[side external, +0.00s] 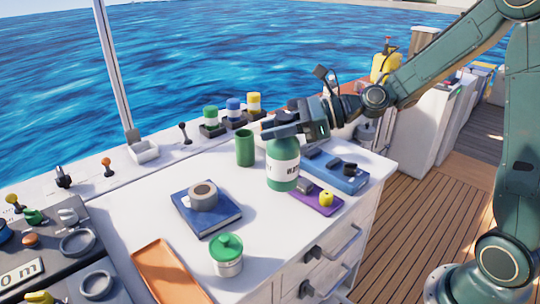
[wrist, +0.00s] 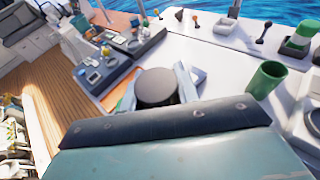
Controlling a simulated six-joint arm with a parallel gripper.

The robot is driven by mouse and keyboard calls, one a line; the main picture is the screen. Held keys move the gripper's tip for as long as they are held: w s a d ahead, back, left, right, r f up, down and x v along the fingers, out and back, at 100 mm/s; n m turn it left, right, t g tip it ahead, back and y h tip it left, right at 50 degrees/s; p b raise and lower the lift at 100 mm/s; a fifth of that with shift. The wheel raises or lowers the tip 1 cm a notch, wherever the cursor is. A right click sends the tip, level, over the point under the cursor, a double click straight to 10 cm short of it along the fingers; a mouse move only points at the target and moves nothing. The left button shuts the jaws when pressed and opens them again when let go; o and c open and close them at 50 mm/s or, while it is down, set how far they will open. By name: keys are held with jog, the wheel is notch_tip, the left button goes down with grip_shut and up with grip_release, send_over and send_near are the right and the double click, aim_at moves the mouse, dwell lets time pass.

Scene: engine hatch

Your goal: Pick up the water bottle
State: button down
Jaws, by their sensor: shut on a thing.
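The water bottle (side external: 283,168) is green with a white label band and a dark cap. It stands upright at or just above the white counter, near the right part of the top; I cannot tell if its base touches. My gripper (side external: 283,132) reaches in from the right and is shut on the bottle's top. In the wrist view, the bottle's dark round cap (wrist: 156,88) sits between the two fingers of my gripper (wrist: 157,85). The lower part of the bottle is hidden there.
A purple tray (side external: 323,206) with a yellow item and a blue tray (side external: 345,178) lie close right of the bottle. A green cup (side external: 245,148) stands behind left. A blue book (side external: 206,216) with a tape roll (side external: 203,195), a green-lidded jar (side external: 227,256) and an orange tray (side external: 168,272) lie left.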

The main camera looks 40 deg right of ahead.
notch_tip(320, 180, up, 9)
jog(key=shift+f, duration=0.2)
dwell(0.6)
